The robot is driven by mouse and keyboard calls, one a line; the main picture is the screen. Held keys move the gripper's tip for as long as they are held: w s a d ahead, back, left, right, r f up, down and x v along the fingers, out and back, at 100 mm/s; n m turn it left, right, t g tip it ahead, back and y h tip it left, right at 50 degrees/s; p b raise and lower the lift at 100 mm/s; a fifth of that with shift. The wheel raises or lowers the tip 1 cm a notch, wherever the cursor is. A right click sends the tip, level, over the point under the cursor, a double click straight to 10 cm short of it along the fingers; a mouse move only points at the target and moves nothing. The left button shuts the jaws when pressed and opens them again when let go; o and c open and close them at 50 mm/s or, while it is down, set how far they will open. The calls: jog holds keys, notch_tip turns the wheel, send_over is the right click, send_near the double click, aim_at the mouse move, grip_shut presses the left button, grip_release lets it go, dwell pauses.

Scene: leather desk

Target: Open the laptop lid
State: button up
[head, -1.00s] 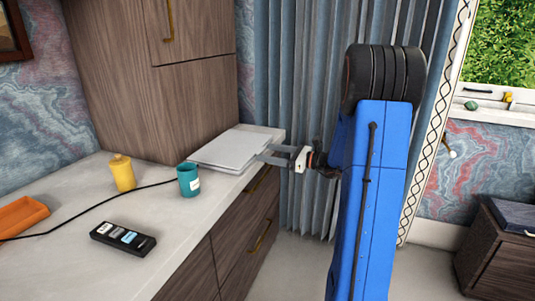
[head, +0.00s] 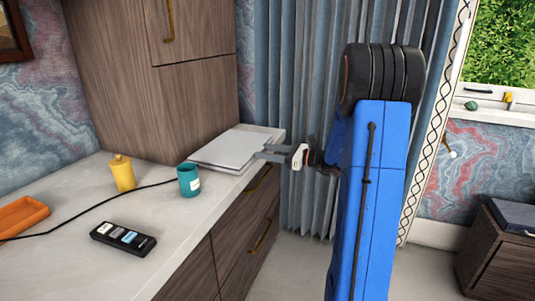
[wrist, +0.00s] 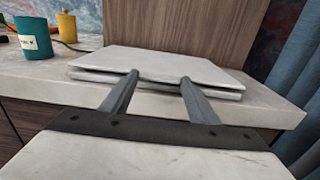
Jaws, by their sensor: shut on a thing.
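The laptop (head: 227,148) is a thin grey slab at the far end of the pale desk, beside the wooden cabinet. In the wrist view, its lid (wrist: 165,63) lies low over the base (wrist: 85,75), with a narrow dark gap along the front edge. My gripper (head: 262,153) reaches in from the right at the laptop's near right edge. In the wrist view, its two grey fingers (wrist: 160,80) meet the lid's front edge, and the jaws are shut on the lid. The exact contact behind the fingertips is hidden.
A teal cup (head: 189,180) and a yellow bottle (head: 122,173) stand left of the laptop. A black cable (head: 90,208) runs across the desk. A dark remote-like box (head: 123,238) and an orange tray (head: 20,215) lie nearer. Blue curtains (head: 300,90) hang behind my arm.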

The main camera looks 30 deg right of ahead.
jog(key=w+a+r+g+h, duration=0.2)
jog(key=w+r+g+h, duration=0.1)
jog(key=r, duration=0.5)
jog(key=w+a+r+g+h, duration=0.2)
jog(key=r+g, duration=0.1)
jog(key=r, duration=0.6)
jog(key=w+a+r+g+h, duration=0.1)
jog(key=w+a+r+g, duration=0.1)
jog(key=w+a, duration=0.3)
jog(key=w+a+r+g+h, duration=0.2)
jog(key=w+a+r, duration=0.3)
jog(key=w, duration=0.2)
jog(key=shift+w+r+g, duration=0.3)
jog(key=shift+w, duration=0.1)
jog(key=o, duration=1.5)
jog(key=shift+d, duration=0.1)
